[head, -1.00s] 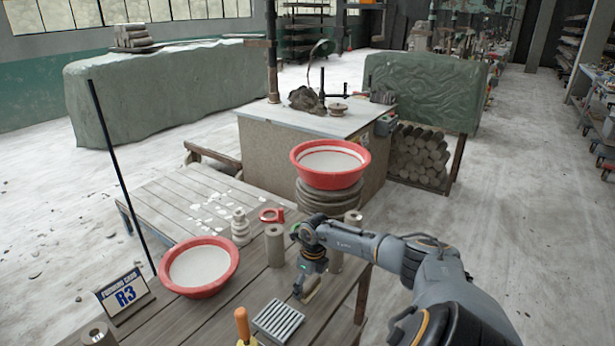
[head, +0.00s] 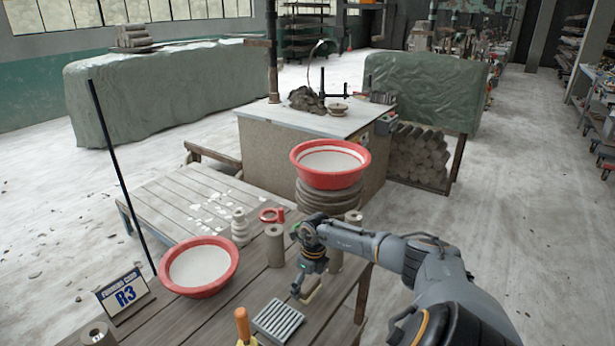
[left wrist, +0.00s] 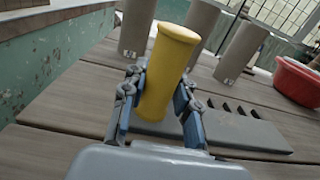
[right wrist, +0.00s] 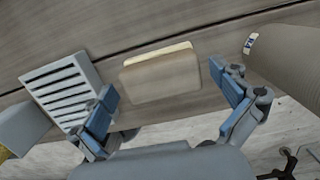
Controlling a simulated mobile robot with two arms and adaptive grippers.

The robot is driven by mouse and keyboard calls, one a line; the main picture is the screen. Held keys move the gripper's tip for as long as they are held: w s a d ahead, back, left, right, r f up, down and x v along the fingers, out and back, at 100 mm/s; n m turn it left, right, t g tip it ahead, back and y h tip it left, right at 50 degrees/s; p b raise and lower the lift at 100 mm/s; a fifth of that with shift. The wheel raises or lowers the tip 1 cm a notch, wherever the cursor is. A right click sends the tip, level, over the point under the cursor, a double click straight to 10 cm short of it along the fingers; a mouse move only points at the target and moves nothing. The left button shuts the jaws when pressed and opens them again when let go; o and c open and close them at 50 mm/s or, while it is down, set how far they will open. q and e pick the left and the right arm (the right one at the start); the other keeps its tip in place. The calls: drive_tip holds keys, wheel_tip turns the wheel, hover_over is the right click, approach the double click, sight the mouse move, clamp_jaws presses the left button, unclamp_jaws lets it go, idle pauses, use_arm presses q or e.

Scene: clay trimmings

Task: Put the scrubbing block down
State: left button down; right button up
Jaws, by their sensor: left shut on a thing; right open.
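The scrubbing block, a tan slab with a pale cream layer along one edge (right wrist: 160,77), lies on the wooden table between the spread fingers of my right gripper (right wrist: 172,98). The fingers are open, with gaps at both sides of the block. In the head view the block (head: 313,291) is partly hidden by the right gripper (head: 303,290) above it, near the table's right edge.
A grey slotted tray (head: 278,320) lies left of the block. Clay cylinders (head: 274,245) stand behind it, one (right wrist: 290,55) close to the right gripper. A red basin (head: 232,268) and an R3 sign (head: 124,295) are further left. The table's edge is near the block.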

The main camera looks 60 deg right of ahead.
wheel_tip(320, 180, up, 11)
drive_tip(key=s, duration=0.1)
drive_tip(key=shift+s, duration=0.2)
drive_tip(key=shift+r, duration=0.1)
drive_tip(key=shift+d, duration=0.1)
hover_over(309, 282)
drive_tip(key=f, duration=0.6)
drive_tip(key=shift+s, duration=0.35)
drive_tip(key=shift+w+f, duration=0.2)
drive_tip(key=shift+f, duration=0.7)
drive_tip(key=shift+w+f, duration=0.15)
drive_tip(key=shift+f, duration=0.75)
drive_tip(key=shift+w+f, duration=0.2)
drive_tip(key=shift+f, duration=0.7)
drive_tip(key=shift+c, duration=0.2)
